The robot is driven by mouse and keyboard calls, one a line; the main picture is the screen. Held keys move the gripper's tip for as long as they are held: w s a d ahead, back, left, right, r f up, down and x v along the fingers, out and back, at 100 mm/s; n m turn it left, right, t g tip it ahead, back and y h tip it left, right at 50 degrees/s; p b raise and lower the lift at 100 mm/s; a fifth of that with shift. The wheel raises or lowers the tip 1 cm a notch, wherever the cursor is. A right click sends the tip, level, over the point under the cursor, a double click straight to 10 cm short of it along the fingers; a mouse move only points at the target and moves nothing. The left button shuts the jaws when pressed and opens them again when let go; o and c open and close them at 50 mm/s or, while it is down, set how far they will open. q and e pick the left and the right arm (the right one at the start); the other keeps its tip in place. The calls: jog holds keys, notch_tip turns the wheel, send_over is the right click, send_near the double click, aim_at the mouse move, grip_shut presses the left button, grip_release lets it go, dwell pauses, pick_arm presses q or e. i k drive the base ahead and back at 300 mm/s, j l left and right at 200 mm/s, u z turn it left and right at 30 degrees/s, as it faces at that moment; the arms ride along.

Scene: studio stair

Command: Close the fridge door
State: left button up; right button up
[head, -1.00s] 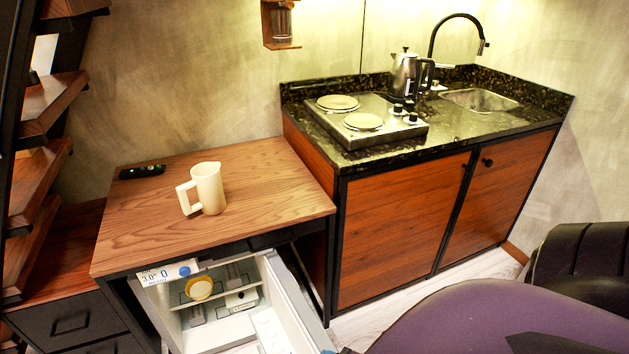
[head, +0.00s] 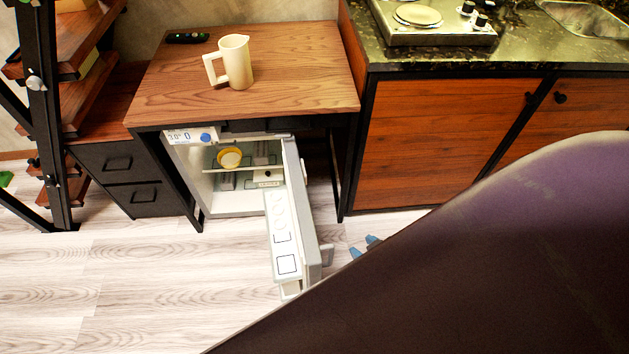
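The small fridge stands under the wooden desk with its door (head: 312,225) swung wide open toward the room. Its white interior (head: 232,205) shows, with a shelf and a round yellow item (head: 229,158). A grey handle (head: 327,254) sticks out from the door's outer face, on the right. My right gripper (head: 365,247) shows only as two blue fingertips, slightly apart, to the right of the handle and not touching it. The rest of it is hidden behind a large purple surface. My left gripper is not in view.
A cream pitcher (head: 235,62) and a black remote-like object (head: 187,38) are on the desk (head: 290,70). A large dark purple rounded surface (head: 500,270) fills the lower right. Drawers (head: 130,180) and shelves stand left. The pale wood floor (head: 150,290) is clear left of the door.

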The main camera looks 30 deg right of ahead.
aim_at(296, 254)
jog(key=k+l, duration=0.15)
jog(key=l, duration=0.25)
jog(key=k+l, duration=0.15)
jog(key=l, duration=0.2)
jog(key=k+l, duration=0.15)
jog(key=l, duration=0.25)
jog(key=k+l+u, duration=0.1)
jog(key=l, duration=0.3)
jog(key=l+u, duration=0.2)
